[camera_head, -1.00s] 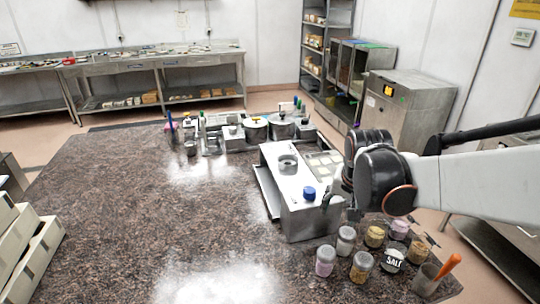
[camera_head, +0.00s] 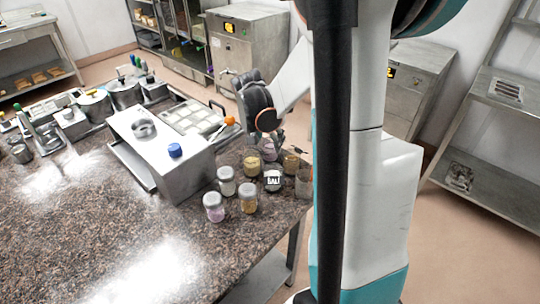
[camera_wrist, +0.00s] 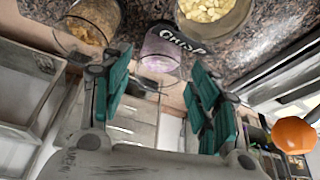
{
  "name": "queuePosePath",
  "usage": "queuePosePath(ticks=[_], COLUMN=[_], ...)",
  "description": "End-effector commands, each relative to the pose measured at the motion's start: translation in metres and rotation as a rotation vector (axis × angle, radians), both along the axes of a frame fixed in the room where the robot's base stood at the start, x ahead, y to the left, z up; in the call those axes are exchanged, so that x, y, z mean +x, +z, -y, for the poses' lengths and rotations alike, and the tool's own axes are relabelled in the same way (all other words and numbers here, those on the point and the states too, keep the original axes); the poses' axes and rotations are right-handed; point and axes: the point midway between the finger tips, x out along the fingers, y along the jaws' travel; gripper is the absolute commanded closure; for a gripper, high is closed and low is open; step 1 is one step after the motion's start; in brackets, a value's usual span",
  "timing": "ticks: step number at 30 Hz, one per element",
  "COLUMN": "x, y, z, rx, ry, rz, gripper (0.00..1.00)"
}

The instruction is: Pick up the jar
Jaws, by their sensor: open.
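Several small jars stand in a cluster at the right corner of the dark speckled counter (camera_head: 110,215). My gripper (camera_head: 272,141) is open and points down at a jar with pink contents (camera_head: 268,153) at the back of the cluster, partly hidden by the gripper in the head view. In the wrist view this jar (camera_wrist: 160,50), with a dark label reading "CRISP", shows between the open fingers (camera_wrist: 158,64). Whether the fingers touch it I cannot tell. Nearby are a yellow-filled jar (camera_head: 252,165), a jar labelled SALT (camera_head: 273,181) and a brown-filled jar (camera_head: 291,160).
Other jars (camera_head: 213,206) stand toward the front. A metal box with a blue knob (camera_head: 175,150) stands left of the jars, beside a compartmented tray (camera_head: 192,118). An orange rounded thing (camera_wrist: 293,135) is close to the gripper's right in the wrist view.

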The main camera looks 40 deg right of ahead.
Motion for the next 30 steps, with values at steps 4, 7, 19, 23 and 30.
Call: queuePosePath(ticks=[4,7,19,23,30], x=[0.001,0.003,0.007,0.007,0.007], y=[-0.008,-0.02,-0.051,-0.051,-0.051], z=[0.003,0.007,0.02,0.02,0.02], rx=[0.0,0.0,0.0,0.0,0.0], ry=[0.0,-0.002,0.001,0.0,0.0], rz=[0.0,0.001,0.001,0.001,0.001], gripper=[0.44,0.44,0.44,0.53,0.81])
